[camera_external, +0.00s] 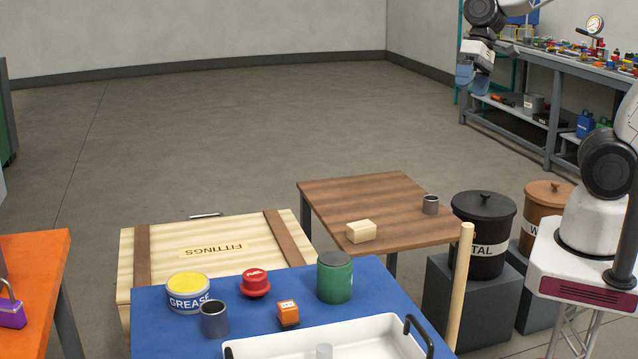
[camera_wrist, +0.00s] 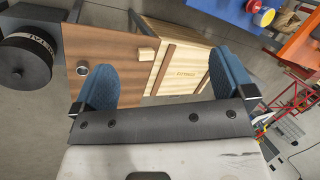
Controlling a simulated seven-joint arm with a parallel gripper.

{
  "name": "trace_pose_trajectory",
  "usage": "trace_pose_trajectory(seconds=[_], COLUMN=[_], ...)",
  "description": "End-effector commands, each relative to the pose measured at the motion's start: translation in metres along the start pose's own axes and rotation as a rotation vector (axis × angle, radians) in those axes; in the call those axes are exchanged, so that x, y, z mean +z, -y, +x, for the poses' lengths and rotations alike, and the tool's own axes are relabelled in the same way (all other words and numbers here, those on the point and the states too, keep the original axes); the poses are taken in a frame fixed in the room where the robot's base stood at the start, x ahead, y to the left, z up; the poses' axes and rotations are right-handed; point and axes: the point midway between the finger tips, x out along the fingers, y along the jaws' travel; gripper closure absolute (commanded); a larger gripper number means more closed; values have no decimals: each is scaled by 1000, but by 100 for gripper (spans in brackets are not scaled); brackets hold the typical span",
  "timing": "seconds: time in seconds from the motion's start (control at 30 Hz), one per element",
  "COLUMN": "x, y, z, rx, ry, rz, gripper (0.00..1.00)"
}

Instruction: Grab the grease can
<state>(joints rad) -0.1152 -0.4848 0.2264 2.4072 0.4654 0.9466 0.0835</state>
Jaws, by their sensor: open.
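The grease can (camera_external: 188,297), a grey-blue tin with a yellow top and a GREASE label, stands upright at the left back of the blue table (camera_external: 160,335) in the external view. In the wrist view a small yellow round top (camera_wrist: 264,17), likely this can, shows at the upper right edge. My gripper (camera_external: 473,80) is high up at the upper right of the external view, far from the can. Its two blue fingers are spread wide with nothing between them; it also shows in the wrist view (camera_wrist: 165,82).
A FITTINGS crate (camera_external: 185,237) and wooden table (camera_external: 335,190) stand behind. A wooden pole (camera_external: 460,280) rises at right.

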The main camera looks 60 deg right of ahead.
Motion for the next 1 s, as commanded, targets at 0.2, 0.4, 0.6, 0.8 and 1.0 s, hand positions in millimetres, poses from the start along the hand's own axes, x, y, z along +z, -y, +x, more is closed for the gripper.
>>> trace_pose_trajectory(seconds=[0.2, 0.4, 0.6, 0.8, 1.0], x=[-18, -32, -45, -56, -65], y=[56, 104, 148, 186, 214], z=[51, 98, 150, 206, 270], rx=[-158, -282, -382, -462, -524], ry=[140, 260, 372, 470, 547], rz=[175, 356, 555, 767, 992], gripper=[0, 0, 0, 0, 0])
